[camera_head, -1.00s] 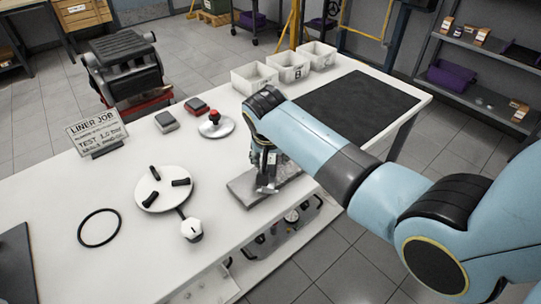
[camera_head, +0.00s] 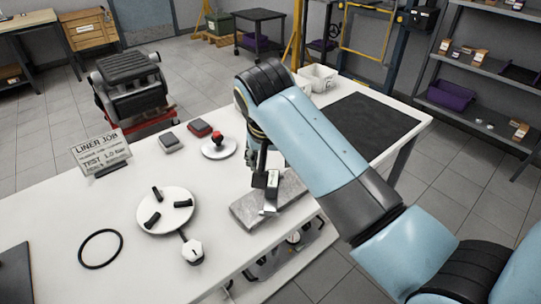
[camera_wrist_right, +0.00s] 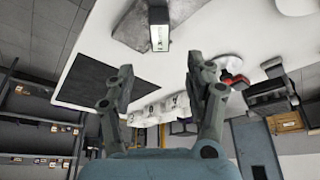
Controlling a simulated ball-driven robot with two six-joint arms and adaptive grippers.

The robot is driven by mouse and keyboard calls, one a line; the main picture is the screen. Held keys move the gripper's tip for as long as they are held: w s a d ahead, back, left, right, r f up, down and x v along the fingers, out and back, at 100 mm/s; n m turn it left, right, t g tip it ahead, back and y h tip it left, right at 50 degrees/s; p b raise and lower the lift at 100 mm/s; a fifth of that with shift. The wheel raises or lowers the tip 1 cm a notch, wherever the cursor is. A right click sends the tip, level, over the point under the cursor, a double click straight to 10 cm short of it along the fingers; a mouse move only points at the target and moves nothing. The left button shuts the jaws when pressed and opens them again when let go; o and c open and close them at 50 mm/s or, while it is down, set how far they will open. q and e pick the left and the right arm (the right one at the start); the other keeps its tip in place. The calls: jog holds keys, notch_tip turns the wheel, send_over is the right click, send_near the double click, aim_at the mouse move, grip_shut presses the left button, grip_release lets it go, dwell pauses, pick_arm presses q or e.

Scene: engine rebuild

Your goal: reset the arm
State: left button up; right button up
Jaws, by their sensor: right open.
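My right arm reaches over the white workbench (camera_head: 75,215) in the head view. The wrist end is above a grey metal plate (camera_head: 245,212) at the bench's front edge, and the arm hides most of my right gripper there. In the right wrist view my right gripper (camera_wrist_right: 161,82) has its two fingers spread wide, with nothing between them. A small dark block with a white label (camera_wrist_right: 158,30) stands on the grey plate, beyond the fingertips in that view. My left gripper is not in view.
A round white plate with black pieces (camera_head: 160,221), a black ring (camera_head: 100,249), a sign (camera_head: 101,153) and a red-topped disc (camera_head: 219,149) are on the bench. White bins (camera_head: 319,76) and a dark mat (camera_head: 372,125) lie behind the arm.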

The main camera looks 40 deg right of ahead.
jog(key=shift+r, duration=0.2)
dwell(0.4)
jog(key=s+r+n+y, duration=0.25)
jog(key=s+n, duration=0.65)
jog(key=s, duration=1.4)
notch_tip(320, 180, down, 34)
jog(key=s+d+g+b, duration=0.1)
jog(key=s+d+b, duration=0.1)
jog(key=b, duration=0.7)
jog(key=s+f+b, duration=0.3)
jog(key=s+f, duration=0.6)
jog(key=f, duration=0.2)
jog(key=s+d+f+g+b, duration=0.1)
jog(key=s+f+b, duration=0.2)
jog(key=s+f, duration=0.6)
notch_tip(320, 180, down, 3)
jog(key=shift+s+f+b, duration=0.1)
jog(key=shift+s+b, duration=0.1)
jog(key=shift+b, duration=0.2)
